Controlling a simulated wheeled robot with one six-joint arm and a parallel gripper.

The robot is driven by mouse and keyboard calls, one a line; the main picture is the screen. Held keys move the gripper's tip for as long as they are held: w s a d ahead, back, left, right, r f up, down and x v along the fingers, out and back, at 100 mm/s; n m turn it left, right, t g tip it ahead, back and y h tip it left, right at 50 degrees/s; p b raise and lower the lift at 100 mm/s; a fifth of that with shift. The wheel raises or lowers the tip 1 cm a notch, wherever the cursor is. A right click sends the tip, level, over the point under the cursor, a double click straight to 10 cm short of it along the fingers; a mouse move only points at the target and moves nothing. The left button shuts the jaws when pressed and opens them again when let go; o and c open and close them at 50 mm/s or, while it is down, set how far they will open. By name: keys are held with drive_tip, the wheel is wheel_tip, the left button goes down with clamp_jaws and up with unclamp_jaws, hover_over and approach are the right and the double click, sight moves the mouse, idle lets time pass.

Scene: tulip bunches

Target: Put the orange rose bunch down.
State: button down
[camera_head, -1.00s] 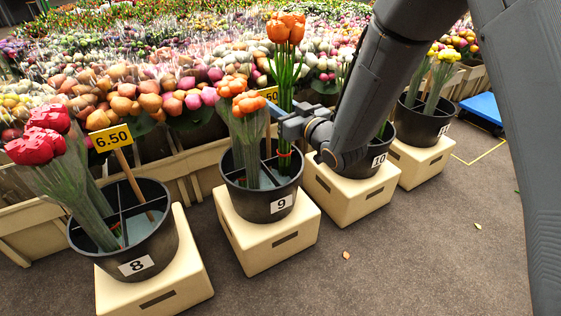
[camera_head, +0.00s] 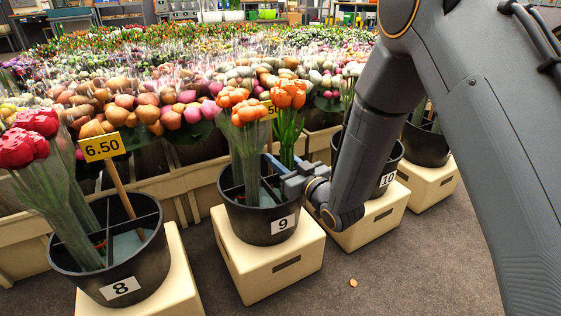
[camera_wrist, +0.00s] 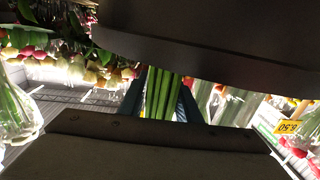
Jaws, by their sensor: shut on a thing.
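The orange rose bunch (camera_head: 287,94) stands upright over the right part of the black bucket numbered 9 (camera_head: 268,229). My gripper (camera_head: 276,163) is shut on its green stems near the bucket's rim. In the wrist view the stems (camera_wrist: 160,94) run between the two blue fingers. The stem ends are hidden inside the bucket, so I cannot tell whether they touch its floor. A second orange bunch in a clear wrap (camera_head: 243,108) stands in the same bucket, just left of the held one.
Bucket 9 has inner dividers and stands on a cream crate (camera_head: 262,262). Bucket 8 (camera_head: 120,262), with red flowers (camera_head: 24,145) and a 6.50 sign (camera_head: 101,147), is at left. Bucket 10 (camera_head: 388,172) is close behind my wrist. Dense flowers fill the back.

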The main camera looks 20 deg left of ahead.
drive_tip(key=c, duration=1.3)
unclamp_jaws()
